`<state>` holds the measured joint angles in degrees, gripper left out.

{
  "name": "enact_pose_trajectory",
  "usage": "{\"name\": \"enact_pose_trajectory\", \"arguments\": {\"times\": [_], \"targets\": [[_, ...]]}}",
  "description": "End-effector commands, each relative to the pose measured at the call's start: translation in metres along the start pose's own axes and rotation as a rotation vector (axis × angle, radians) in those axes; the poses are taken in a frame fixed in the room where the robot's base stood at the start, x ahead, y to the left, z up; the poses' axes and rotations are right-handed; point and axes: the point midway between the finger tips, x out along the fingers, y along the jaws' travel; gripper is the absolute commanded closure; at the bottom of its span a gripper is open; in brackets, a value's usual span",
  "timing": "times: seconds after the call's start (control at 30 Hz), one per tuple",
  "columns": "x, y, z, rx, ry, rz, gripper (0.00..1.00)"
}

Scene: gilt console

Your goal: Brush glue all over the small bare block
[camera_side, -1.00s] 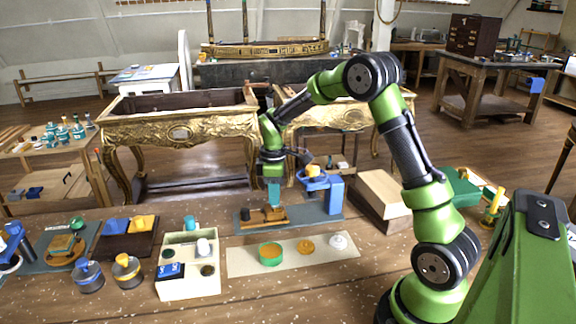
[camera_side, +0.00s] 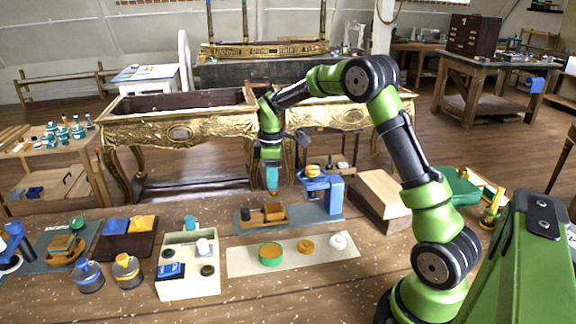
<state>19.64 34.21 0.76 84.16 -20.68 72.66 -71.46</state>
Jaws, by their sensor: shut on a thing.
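My gripper (camera_side: 271,162) is shut on a teal-handled brush (camera_side: 272,179), which hangs upright with its tip pointing down. The brush tip is just above or at the wooden piece (camera_side: 264,214) on the grey-blue mat (camera_side: 301,217); I cannot tell whether it touches. The wooden piece has a dark part at its left and a lighter block (camera_side: 274,212) at its right. I cannot make out which surface is bare or any glue on it. A green round pot (camera_side: 271,254) with an orange top or content stands on the pale strip in front.
A blue clamp-like stand (camera_side: 334,195) is on the mat to the right. The pale strip (camera_side: 300,266) also holds an orange disc (camera_side: 306,247) and a white knob (camera_side: 338,242). A cream caddy (camera_side: 190,287) stands left, wooden boxes (camera_side: 383,193) right.

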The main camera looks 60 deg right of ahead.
Motion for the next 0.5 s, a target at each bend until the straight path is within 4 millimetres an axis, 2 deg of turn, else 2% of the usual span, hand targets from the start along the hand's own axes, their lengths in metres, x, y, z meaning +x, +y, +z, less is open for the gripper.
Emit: {"name": "enact_pose_trajectory", "arguments": {"times": [0.5], "targets": [[-0.032,0.0,0.0,0.0,0.002,0.003,1.0]]}}
